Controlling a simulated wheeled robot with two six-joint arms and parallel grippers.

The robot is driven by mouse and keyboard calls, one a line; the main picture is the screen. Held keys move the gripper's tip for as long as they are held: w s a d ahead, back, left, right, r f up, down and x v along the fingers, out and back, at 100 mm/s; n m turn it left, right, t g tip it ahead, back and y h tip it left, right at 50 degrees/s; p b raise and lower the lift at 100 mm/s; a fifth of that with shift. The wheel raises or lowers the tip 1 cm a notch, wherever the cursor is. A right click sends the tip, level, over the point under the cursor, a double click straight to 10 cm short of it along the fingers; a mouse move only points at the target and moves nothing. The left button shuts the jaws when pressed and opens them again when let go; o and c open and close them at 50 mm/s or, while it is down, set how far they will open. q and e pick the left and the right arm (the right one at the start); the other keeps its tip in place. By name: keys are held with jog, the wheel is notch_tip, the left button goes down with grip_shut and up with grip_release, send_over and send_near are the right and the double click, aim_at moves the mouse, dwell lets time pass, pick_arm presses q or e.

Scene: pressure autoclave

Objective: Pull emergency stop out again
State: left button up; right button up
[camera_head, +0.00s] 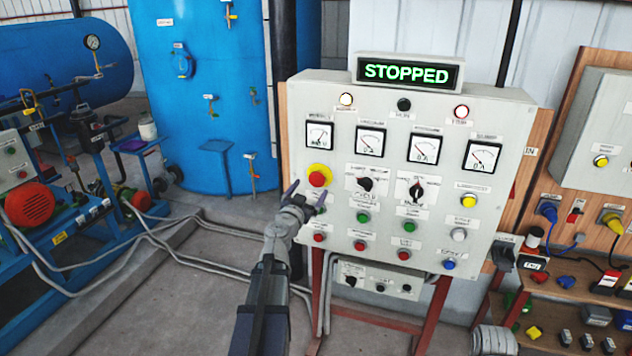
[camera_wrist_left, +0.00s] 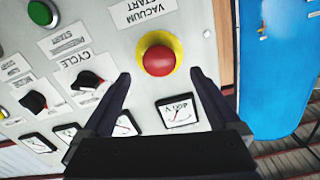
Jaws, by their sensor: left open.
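The emergency stop is a red mushroom button (camera_head: 317,179) on a yellow ring, at the left side of the grey control panel (camera_head: 385,245). In the left wrist view the red button (camera_wrist_left: 159,60) sits just beyond and between my fingertips. My left gripper (camera_head: 305,195) is open and empty, just in front of and below the button in the head view. Its two dark fingers (camera_wrist_left: 160,82) point at the panel. I cannot tell from these views how far the tips are from the panel. My right gripper is not in view.
A lit display (camera_head: 408,73) on top of the panel reads STOPPED. Dial gauges (camera_head: 370,141) sit above the button, and a black selector knob (camera_head: 365,184) and small push buttons (camera_head: 363,218) are close to its right. A blue tank (camera_head: 205,100) stands behind at left.

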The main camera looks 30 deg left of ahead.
aim_at(316, 181)
pick_arm(q)
jog(key=x, duration=0.6)
jog(key=shift+w, duration=0.2)
grip_shut()
dwell(0.5)
